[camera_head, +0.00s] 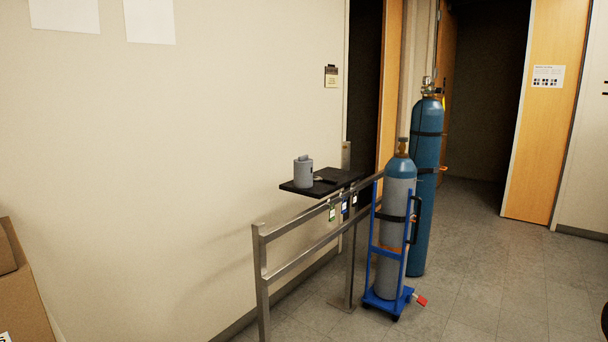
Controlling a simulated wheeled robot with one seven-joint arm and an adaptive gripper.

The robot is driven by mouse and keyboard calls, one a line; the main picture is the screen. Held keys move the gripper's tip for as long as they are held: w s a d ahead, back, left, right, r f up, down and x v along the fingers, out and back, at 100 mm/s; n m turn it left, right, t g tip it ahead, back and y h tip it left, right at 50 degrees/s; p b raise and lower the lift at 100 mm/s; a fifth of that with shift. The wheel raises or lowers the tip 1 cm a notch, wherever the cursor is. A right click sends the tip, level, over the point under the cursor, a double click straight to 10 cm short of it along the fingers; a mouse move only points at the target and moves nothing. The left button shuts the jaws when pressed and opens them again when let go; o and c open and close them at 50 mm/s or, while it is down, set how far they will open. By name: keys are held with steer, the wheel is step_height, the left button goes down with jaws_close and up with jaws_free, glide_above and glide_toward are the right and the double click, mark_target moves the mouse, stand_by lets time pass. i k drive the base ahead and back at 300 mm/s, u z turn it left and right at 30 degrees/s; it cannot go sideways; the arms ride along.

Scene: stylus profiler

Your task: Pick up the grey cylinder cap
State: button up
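A grey cylinder cap (303,172) stands upright on a small black shelf (300,188) by the wall. It is a short cylinder with a narrower piece on top. A small dark object lies on the shelf just right of it. The side of the cap facing the wall is hidden. My gripper does not show in this view.
A metal rail (300,222) runs in front of the shelf, with small tags hanging from it. A blue and grey gas cylinder (396,210) on a blue cart and a taller blue cylinder (425,180) stand to the right. Cardboard boxes (25,300) sit at lower left.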

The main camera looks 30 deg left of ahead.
mark_target(303, 166)
steer(key=u, duration=0.05)
steer(key=k, duration=0.45)
steer(key=z, duration=0.5)
steer(key=i, duration=1.55)
steer(key=u, duration=0.3)
steer(key=i, duration=1.2)
steer(key=u, duration=0.9)
